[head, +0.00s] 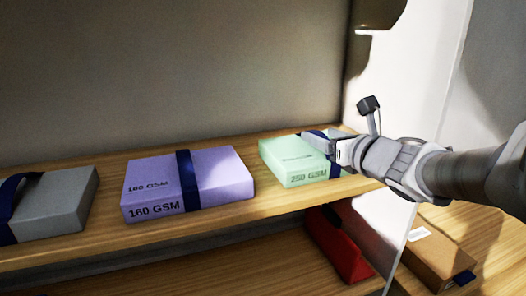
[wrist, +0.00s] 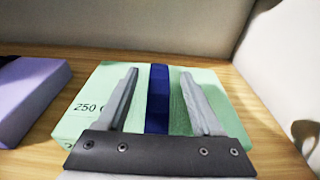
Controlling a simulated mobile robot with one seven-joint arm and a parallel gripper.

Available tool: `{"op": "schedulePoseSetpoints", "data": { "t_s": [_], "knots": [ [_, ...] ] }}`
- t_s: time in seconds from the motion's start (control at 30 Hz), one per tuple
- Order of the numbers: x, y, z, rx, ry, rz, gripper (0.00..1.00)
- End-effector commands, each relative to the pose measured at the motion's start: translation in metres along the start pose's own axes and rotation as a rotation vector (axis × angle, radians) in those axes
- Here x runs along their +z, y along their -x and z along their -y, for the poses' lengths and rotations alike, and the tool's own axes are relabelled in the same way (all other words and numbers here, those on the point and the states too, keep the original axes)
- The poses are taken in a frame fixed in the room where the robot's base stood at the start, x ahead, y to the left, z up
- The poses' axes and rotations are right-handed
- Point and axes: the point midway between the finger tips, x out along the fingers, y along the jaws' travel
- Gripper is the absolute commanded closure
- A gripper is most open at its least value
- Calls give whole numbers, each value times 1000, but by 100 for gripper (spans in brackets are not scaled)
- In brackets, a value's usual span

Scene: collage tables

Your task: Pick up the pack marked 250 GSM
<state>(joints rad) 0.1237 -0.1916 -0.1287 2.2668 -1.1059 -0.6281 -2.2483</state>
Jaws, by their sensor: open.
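The pale green pack marked 250 GSM (head: 284,158) lies flat on the wooden shelf, at the right end of a row, with a dark blue band around it. My gripper (head: 318,142) reaches in from the right and is at the band side of this pack. In the wrist view my gripper (wrist: 157,80) is open, its two fingers over the green pack (wrist: 88,115), one on each side of the blue band (wrist: 157,100). I cannot tell whether the fingers touch the pack. The arm hides the pack's right part in the head view.
A purple pack marked 160 GSM (head: 215,178) lies left of the green one, with a gap between. A grey pack (head: 62,205) is at far left. A side panel (head: 440,120) stands right. A red item (head: 338,248) and a brown box (head: 437,256) are lower down.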

Motion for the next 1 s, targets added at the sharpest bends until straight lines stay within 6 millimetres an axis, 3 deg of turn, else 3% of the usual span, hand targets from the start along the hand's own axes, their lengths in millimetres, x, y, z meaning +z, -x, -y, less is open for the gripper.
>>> {"op": "schedulePoseSetpoints", "data": {
  "t_s": [0.2,0.5,0.87,1.0],
  "knots": [
    [-1,-24,-1,0,1,-2,32],
    [-1,-26,-1,-2,0,0,34],
    [-1,-26,-1,-2,0,-1,99],
    [-1,-26,0,-2,0,-1,100]
  ]
}}
